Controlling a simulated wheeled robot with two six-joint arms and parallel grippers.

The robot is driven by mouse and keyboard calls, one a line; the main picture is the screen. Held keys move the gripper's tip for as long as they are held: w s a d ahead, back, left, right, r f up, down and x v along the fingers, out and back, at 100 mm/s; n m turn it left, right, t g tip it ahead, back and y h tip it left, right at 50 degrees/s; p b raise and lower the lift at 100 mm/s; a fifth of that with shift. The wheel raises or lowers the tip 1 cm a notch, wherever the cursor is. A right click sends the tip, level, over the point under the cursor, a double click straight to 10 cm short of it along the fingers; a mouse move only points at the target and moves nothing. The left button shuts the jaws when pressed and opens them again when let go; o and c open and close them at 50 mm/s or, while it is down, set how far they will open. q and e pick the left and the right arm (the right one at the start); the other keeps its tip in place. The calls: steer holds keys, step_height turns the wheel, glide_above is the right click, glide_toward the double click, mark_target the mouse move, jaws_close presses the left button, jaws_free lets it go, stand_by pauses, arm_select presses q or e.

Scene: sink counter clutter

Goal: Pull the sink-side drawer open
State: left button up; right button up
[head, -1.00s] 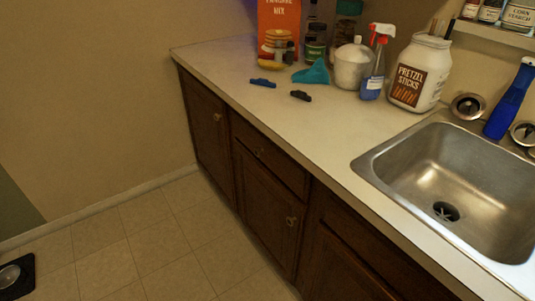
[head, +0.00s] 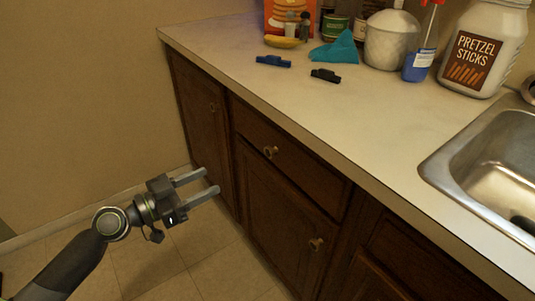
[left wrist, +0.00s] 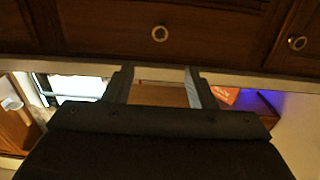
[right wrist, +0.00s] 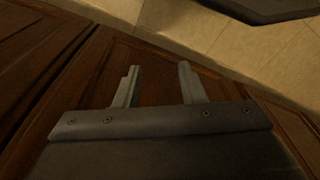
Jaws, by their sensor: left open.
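The dark wooden drawer front (head: 300,170) sits under the counter, left of the sink, and is flush with the cabinet. Its round knob (head: 270,152) is uncovered. In the left wrist view, which looks upside down, this drawer knob (left wrist: 160,33) shows beyond the fingers. My left gripper (head: 211,180) is open and empty, left of the drawer and apart from the knob, its fingers pointing right towards the cabinets. My right gripper (right wrist: 160,66) shows only in its own wrist view, open and empty, with cabinet wood and floor tiles behind it.
A cabinet door with a knob (head: 316,244) is below the drawer, and another door (head: 203,130) is to its left. The counter (head: 330,120) overhangs them. The steel sink (head: 470,165) is at the right. Floor in front is clear.

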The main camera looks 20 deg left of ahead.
arm_select(q)
steer(key=p, duration=0.3)
glide_toward(267, 154)
steer(key=x, duration=0.9)
steer(key=shift+r+p, duration=0.1)
steer(key=shift+p, duration=0.3)
arm_select(e)
step_height(267, 154, down, 9)
steer(key=s+d, duration=0.2)
steer(key=shift+s+d+f+h, duration=0.2)
steer(key=shift+s+h, duration=0.1)
steer(key=shift+h, duration=0.1)
arm_select(q)
jaws_close()
